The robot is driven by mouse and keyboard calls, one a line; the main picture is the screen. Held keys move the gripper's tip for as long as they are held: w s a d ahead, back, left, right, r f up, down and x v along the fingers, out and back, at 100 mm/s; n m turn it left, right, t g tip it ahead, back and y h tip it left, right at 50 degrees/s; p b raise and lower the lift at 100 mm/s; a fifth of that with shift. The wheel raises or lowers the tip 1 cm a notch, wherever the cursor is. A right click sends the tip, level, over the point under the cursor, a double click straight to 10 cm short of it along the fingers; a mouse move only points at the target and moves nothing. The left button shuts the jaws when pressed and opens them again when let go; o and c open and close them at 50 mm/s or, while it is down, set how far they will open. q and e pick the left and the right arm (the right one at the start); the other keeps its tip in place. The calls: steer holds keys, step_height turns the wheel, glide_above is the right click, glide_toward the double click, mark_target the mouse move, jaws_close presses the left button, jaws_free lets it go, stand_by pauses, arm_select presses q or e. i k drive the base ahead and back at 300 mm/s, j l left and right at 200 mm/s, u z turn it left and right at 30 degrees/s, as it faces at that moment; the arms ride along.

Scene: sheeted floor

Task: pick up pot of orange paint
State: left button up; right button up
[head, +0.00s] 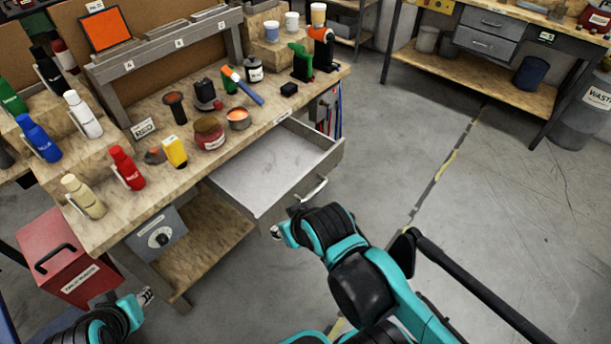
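The pot of orange paint (238,121) is a small open metal tin with orange inside. It stands upright on the wooden workbench top, near the front edge and right of a larger red-labelled jar (209,136). My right gripper (277,231) is low in front of the bench, below the open drawer and well away from the pot. Its fingers are small and mostly hidden by its wrist, so I cannot tell if they are open. My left gripper (146,296) is at the lower left by the bench's lower part, far from the pot. Its finger opening is unclear.
An open, empty drawer (270,172) sticks out below the pot, with its handle (314,190) near my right arm. A yellow container (175,152), a blue-handled hammer (245,88) and several bottles share the bench top. A red toolbox (67,258) stands at lower left. Floor at right is clear.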

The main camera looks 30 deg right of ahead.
mark_target(238, 117)
steer(key=i+l+z, duration=0.1)
steer(key=i+z, duration=0.45)
steer(key=z, duration=0.25)
steer(key=i+j+z, duration=0.1)
steer(key=i+z, duration=0.3)
steer(key=i+j+z, duration=0.15)
steer(key=z, duration=0.25)
